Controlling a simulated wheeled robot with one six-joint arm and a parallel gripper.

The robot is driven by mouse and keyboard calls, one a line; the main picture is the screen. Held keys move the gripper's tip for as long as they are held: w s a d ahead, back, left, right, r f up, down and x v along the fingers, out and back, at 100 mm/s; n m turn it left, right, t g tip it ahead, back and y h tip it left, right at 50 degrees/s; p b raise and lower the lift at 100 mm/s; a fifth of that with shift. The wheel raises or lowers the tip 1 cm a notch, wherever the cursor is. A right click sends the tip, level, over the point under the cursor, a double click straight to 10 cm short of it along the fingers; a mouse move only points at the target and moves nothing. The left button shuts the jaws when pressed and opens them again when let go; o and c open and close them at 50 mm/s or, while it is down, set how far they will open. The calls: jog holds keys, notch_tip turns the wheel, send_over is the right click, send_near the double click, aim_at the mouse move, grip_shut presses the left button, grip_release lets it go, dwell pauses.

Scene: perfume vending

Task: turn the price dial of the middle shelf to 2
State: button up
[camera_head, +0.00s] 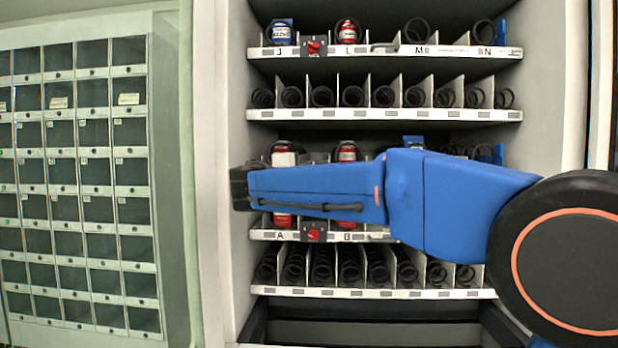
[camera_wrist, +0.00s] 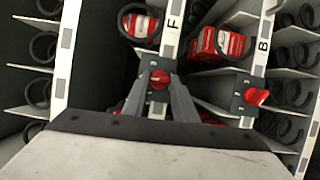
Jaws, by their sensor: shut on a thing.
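The middle shelf's price dial (camera_wrist: 158,78) is a red knob on a dark plate, on the white label strip below the letter F in the wrist view. My gripper (camera_wrist: 160,84) has its two grey fingers on either side of this knob and is shut on it. The numbers and the dial's setting are too small to read. In the head view my blue arm crosses in front of the middle shelf and hides its dial and label strip. The gripper fingers are hidden there too.
Another red dial (camera_wrist: 256,97) sits on the B shelf strip, close to the right; the head view shows it lower down (camera_head: 313,235). A third dial (camera_head: 314,47) is on the top shelf. Red boxes (camera_wrist: 222,45) and black coils surround the gripper. Grey lockers (camera_head: 80,180) stand left.

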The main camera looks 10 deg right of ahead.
jog(key=shift+m, duration=0.3)
jog(key=o, duration=1)
jog(key=shift+o, duration=0.2)
jog(key=v, duration=1.7)
jog(key=shift+a, duration=0.2)
jog(key=shift+r, duration=0.1)
